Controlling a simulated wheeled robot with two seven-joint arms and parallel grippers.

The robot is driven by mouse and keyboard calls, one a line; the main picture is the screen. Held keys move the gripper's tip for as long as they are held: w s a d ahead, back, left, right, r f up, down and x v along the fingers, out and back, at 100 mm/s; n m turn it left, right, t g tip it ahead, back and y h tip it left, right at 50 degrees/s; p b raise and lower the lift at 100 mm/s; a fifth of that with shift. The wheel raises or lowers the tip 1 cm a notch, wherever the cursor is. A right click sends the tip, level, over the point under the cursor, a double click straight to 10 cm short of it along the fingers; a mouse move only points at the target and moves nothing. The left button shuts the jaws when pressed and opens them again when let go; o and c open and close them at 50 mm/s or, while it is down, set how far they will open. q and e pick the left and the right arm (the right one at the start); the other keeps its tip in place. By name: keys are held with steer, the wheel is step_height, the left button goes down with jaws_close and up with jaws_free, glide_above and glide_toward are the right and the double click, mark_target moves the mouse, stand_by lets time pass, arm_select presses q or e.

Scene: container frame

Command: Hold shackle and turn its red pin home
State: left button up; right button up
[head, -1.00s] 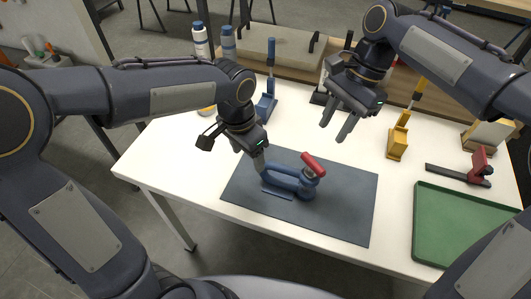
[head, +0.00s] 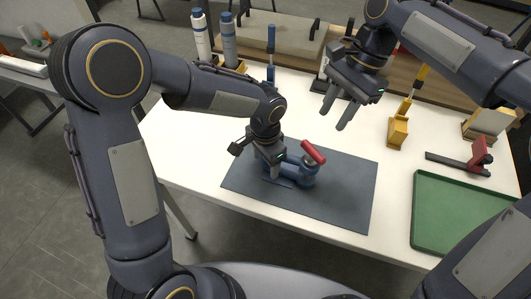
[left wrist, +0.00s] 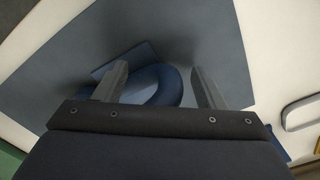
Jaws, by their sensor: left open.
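My right gripper (head: 340,112) is open and empty, above the table behind the mat.
A green tray (head: 428,175) lies at the right. Bottles (head: 229,42) and a blue-handled tool (head: 271,42) stand at the back. White table shows bare left of the mat.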

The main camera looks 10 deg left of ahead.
arm_select(q)
jaws_close()
stand_by(0.5)
